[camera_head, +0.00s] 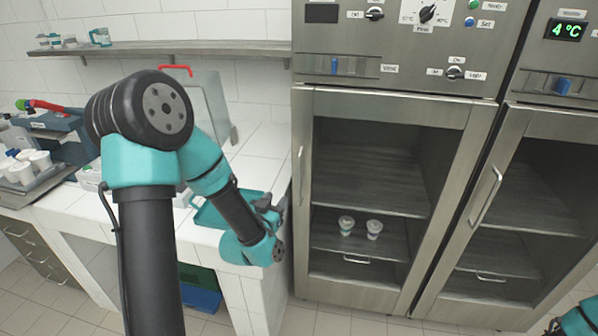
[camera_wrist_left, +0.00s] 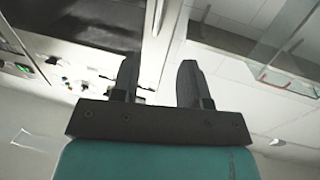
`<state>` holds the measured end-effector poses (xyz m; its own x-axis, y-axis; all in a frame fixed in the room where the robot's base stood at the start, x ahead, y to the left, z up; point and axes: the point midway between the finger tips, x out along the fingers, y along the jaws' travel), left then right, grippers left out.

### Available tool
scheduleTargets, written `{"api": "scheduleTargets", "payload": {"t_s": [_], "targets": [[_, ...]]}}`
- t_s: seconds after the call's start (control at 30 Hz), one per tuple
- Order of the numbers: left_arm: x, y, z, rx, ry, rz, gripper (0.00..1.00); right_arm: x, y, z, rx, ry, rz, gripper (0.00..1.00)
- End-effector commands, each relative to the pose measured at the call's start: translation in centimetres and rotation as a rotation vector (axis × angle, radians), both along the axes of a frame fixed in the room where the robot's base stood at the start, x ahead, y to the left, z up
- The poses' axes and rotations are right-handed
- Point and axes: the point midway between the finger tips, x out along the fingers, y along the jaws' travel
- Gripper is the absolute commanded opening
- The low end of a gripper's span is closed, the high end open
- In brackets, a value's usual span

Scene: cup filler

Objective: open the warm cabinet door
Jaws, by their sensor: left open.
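The warm cabinet (camera_head: 385,170) is the left of two steel cabinets in the head view. Its glass door (camera_head: 450,107) looks shut. Its vertical handle (camera_head: 301,170) is on the door's left edge. My left gripper (camera_head: 275,207) is just left of the handle, over the counter's right end, and looks apart from it. In the left wrist view the two dark fingers (camera_wrist_left: 158,80) are spread with nothing held. A pale upright bar (camera_wrist_left: 157,20), seemingly the cabinet's edge or handle, shows beyond the gap between them. My right gripper is out of view; only part of the right arm shows.
A cold cabinet (camera_head: 548,140) reading 4 °C stands to the right. Two small cups (camera_head: 346,224) sit on a shelf behind the warm door. A teal tray (camera_head: 212,212) lies on the white tiled counter (camera_head: 262,150). The floor before the cabinets looks clear.

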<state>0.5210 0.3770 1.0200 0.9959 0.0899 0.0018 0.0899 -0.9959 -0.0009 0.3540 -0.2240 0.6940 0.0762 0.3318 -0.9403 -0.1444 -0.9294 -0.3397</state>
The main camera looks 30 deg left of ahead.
Motion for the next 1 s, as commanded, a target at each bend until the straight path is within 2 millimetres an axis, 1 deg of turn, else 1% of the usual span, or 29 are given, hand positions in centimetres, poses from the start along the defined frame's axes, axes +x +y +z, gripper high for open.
{"api": "scheduleTargets", "payload": {"t_s": [0.17, 0.33, 1.0], "targets": [[0.7, 0.1, 0.0, 0.000, 0.000, 0.000, 0.41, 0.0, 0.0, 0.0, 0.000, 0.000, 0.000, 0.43], [2.6, 0.2, 0.0, -0.001, 0.000, 0.000, 0.41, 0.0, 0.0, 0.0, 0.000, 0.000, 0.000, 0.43], [13.8, 1.2, -0.1, -0.001, 0.001, -0.001, 0.41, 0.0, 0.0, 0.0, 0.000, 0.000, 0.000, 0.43]]}}
